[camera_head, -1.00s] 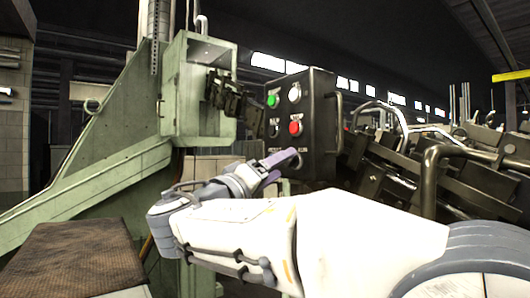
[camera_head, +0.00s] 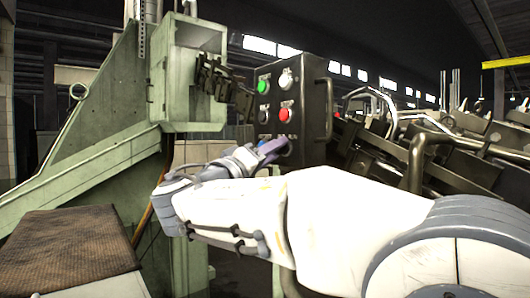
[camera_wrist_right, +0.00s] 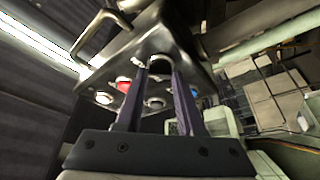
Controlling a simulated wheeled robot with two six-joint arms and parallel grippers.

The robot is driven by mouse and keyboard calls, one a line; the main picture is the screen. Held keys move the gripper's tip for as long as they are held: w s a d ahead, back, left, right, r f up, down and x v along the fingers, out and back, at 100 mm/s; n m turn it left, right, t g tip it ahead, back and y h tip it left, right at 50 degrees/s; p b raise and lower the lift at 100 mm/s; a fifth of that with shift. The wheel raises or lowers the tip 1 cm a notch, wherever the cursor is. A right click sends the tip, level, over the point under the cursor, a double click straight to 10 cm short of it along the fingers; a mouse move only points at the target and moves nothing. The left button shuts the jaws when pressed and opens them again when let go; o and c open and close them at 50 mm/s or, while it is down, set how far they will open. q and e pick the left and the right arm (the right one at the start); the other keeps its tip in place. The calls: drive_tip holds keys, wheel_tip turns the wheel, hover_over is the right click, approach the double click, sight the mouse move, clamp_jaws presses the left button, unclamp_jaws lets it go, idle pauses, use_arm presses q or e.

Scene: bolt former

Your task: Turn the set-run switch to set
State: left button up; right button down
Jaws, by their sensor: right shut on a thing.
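The dark control box (camera_head: 313,112) carries the set-run switch in its lower right corner, below the red button (camera_head: 286,115). My right gripper (camera_head: 277,149) is at that corner, and its fingers cover most of the switch. In the right wrist view, the two purple fingers (camera_wrist_right: 160,72) reach up to the box face and close on the dark, round switch knob (camera_wrist_right: 159,64). Which way the switch points cannot be read. My left gripper is in neither view.
A green button (camera_head: 263,87) and a pale button (camera_head: 286,80) sit higher on the box. A handle (camera_head: 329,108) sticks out on its right side. A green machine frame (camera_head: 100,150) stands left, with a brown textured plate (camera_head: 65,250) in front. Dark machinery (camera_head: 440,150) crowds the right.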

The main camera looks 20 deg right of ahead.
drive_tip(key=shift+n, duration=0.3)
drive_tip(key=shift+r+n+g+y+p, duration=0.15)
drive_tip(key=shift+n+g+y+p, duration=0.6)
drive_tip(key=shift+n+p, duration=1.5)
drive_tip(key=shift+r+n+g+y+p, duration=0.2)
drive_tip(key=shift+n+g+y+p, duration=0.85)
drive_tip(key=shift+n, duration=2.15)
drive_tip(key=shift+r+n+g+y+p, duration=0.2)
drive_tip(key=shift+n+y+p, duration=0.4)
drive_tip(key=shift+n+p, duration=1.8)
drive_tip(key=shift+f+n+b, duration=0.1)
drive_tip(key=shift+n+b, duration=0.25)
drive_tip(key=shift+b, duration=0.05)
drive_tip(key=c, duration=0.5)
unclamp_jaws()
